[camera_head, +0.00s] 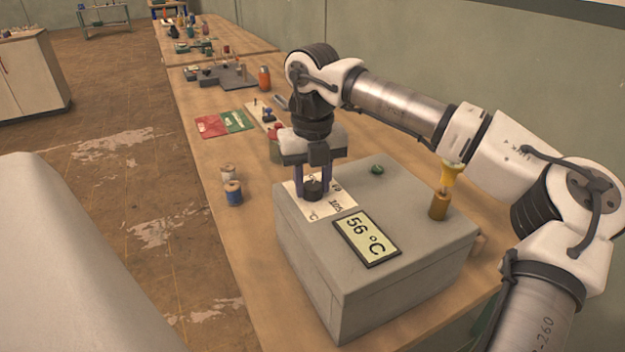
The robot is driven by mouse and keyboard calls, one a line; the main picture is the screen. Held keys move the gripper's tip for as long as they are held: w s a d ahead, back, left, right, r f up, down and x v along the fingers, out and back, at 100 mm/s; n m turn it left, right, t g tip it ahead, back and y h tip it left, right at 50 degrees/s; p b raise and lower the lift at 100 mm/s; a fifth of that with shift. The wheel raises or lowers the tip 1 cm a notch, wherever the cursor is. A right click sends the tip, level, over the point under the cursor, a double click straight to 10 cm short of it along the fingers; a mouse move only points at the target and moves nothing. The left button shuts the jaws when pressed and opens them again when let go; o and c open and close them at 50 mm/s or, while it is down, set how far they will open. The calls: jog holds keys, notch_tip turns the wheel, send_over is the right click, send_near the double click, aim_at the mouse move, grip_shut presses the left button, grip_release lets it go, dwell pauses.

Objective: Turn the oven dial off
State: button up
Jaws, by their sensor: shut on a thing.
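The oven is a grey box (410,280) on the wooden workbench. A black round dial (313,189) sits on a white scale plate (318,211) at the left of its top. A display (366,237) beside the plate reads 56 °C. My gripper (313,184) points straight down over the dial, and its two dark blue fingers are shut on the dial, one on each side. The gripper body and fingers hide part of the scale plate. I cannot tell the dial's exact setting.
Two spools (233,193) stand on the bench left of the oven. Red and green cards (212,126), an orange bottle (264,78) and other small items lie farther back.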

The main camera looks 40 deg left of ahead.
aim_at(313, 185)
jog(key=shift+n, duration=1)
jog(key=o, duration=1)
jog(key=shift+r, duration=0.1)
notch_tip(313, 185, up, 14)
jog(key=shift+b, duration=0.4)
jog(key=shift+f, duration=0.2)
